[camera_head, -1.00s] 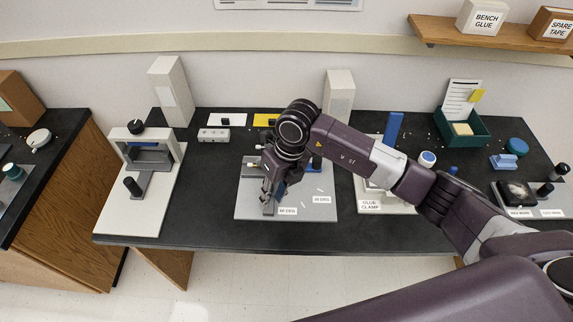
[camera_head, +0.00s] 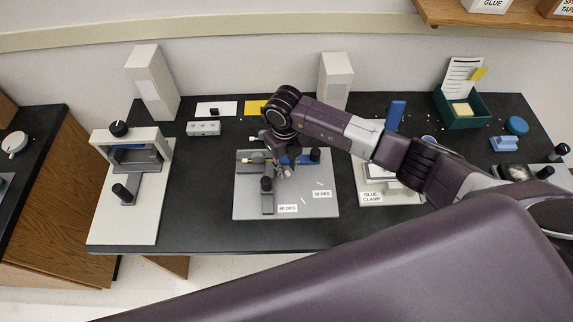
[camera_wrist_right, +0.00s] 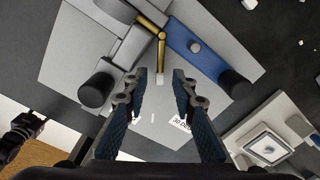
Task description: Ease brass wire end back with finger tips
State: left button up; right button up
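The brass wire (camera_wrist_right: 150,37) lies on the bending jig in the right wrist view. It runs from the grey block to a bend beside the blue arm (camera_wrist_right: 205,50), then down to a pale end (camera_wrist_right: 159,79). My right gripper (camera_wrist_right: 160,82) is open, with its blue ridged fingers on either side of that end and no visible contact. In the head view my right gripper (camera_head: 284,171) hangs over the jig plate (camera_head: 240,207), right of the grey arm with a black knob (camera_head: 266,184). The wire is too small to make out there.
Black knobs (camera_wrist_right: 98,90) and (camera_wrist_right: 235,88) stand up on both sides of my fingers. The glue clamp (camera_head: 371,198) is right of the plate, and a white press (camera_head: 140,210) stands at left.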

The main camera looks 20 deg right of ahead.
jog(key=shift+f, duration=0.4)
jog(key=shift+s, duration=0.1)
jog(key=shift+c, duration=0.6)
grip_shut()
